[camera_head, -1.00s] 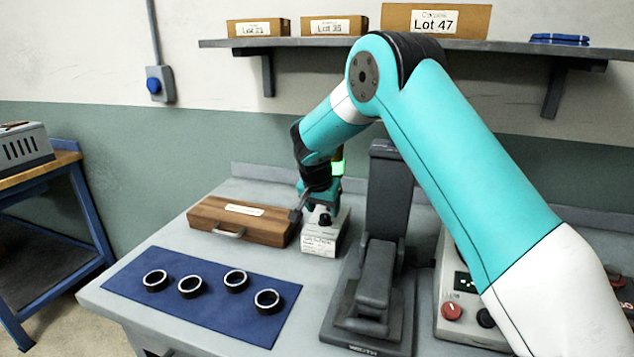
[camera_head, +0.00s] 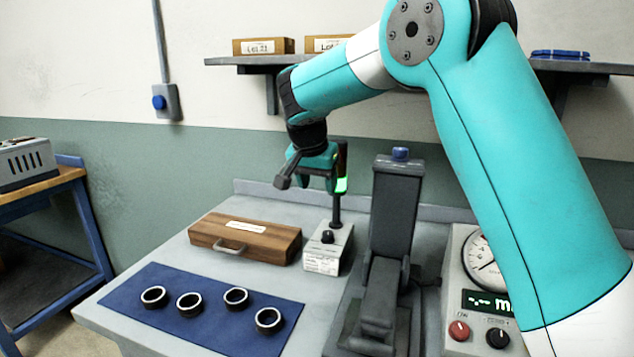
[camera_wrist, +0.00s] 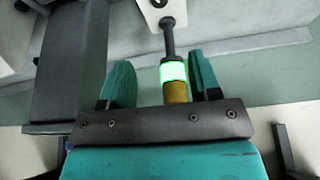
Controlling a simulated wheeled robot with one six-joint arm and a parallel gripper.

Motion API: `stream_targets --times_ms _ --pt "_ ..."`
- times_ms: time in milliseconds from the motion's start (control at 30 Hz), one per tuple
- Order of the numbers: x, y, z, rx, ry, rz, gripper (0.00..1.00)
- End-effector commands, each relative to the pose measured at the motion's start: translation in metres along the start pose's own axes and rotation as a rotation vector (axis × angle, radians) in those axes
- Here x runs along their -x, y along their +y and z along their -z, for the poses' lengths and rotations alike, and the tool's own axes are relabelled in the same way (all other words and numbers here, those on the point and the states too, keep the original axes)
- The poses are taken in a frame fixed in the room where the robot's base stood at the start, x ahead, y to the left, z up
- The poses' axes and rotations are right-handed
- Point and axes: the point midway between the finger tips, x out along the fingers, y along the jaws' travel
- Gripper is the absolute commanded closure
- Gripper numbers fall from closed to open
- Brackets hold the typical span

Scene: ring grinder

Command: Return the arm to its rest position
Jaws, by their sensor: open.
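My arm is bent over the back of the bench, with its lower end hanging down. My gripper (camera_head: 318,170) is open and empty, above the small white box (camera_head: 328,252) and close beside its signal light (camera_head: 342,184), which glows green. In the wrist view, the teal fingers of my gripper (camera_wrist: 162,68) are spread apart. The signal light (camera_wrist: 173,72), with a green band, an amber band and a dark pole, shows between them in the picture. I cannot tell whether a finger touches it.
Several dark rings (camera_head: 236,298) lie on the blue mat (camera_head: 150,320). A wooden case (camera_head: 245,238) lies behind it. A tall grey press (camera_head: 395,220) and a gauge box (camera_head: 459,305) stand to the right. A wall shelf (camera_head: 240,60) with boxes runs behind my arm.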

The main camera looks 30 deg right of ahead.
Motion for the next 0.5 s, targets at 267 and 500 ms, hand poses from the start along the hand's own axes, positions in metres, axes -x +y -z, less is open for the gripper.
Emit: stream_targets --times_ms 267,500 --pt "0.000 0.000 -0.001 0.004 -0.001 0.002 0.43" --pt "0.039 0.020 -0.063 0.342 -0.089 0.123 0.43"
